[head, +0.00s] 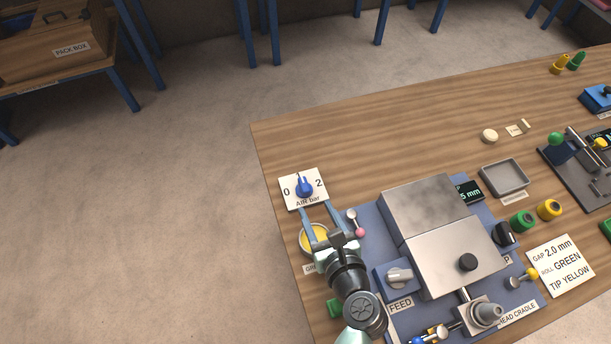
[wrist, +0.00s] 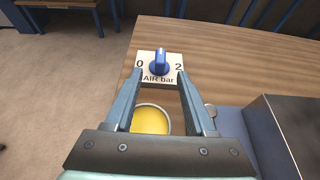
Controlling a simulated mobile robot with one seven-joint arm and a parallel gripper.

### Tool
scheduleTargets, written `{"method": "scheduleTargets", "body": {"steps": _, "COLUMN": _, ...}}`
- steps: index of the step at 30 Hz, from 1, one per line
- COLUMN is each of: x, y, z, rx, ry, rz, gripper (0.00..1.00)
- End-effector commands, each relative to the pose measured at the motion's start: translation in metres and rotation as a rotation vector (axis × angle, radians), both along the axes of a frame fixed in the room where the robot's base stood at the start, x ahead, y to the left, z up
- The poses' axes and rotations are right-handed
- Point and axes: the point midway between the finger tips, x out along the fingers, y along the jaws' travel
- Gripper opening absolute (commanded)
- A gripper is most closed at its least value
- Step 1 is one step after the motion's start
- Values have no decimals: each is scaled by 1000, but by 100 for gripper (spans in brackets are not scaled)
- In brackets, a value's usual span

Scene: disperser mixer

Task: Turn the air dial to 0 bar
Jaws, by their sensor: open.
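The air dial (head: 304,187) is a blue knob on a white plate (head: 315,174) marked 0 at left, 2 at right and "AIR bar" below. In the wrist view the blue knob (wrist: 160,62) stands ahead of the fingertips, with its grip pointing up, between the 0 and the 2. My gripper (head: 318,211) is open and empty, its two blue-grey fingers reaching towards the lower edge of the plate. In the wrist view my gripper (wrist: 152,80) has one fingertip on each side of the plate's lower part, and the knob is not between them.
A yellow-filled round dish (head: 313,238) sits under my gripper. A pink-tipped lever (head: 358,225) and the grey machine box (head: 430,220) with the FEED knob (head: 398,276) stand to the right. The wooden table (head: 400,135) is clear behind the dial.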

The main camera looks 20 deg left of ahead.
Motion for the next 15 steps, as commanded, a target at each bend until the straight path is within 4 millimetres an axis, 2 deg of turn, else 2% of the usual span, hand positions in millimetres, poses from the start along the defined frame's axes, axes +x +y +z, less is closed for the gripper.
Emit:
{"method": "scheduleTargets", "body": {"steps": 6, "x": 38, "y": 26, "z": -17, "rx": -2, "ry": -4, "rz": 5, "gripper": 55}}
{"method": "scheduleTargets", "body": {"steps": 15, "x": 70, "y": 47, "z": -34, "rx": -2, "ry": -2, "rz": 3, "gripper": 55}}
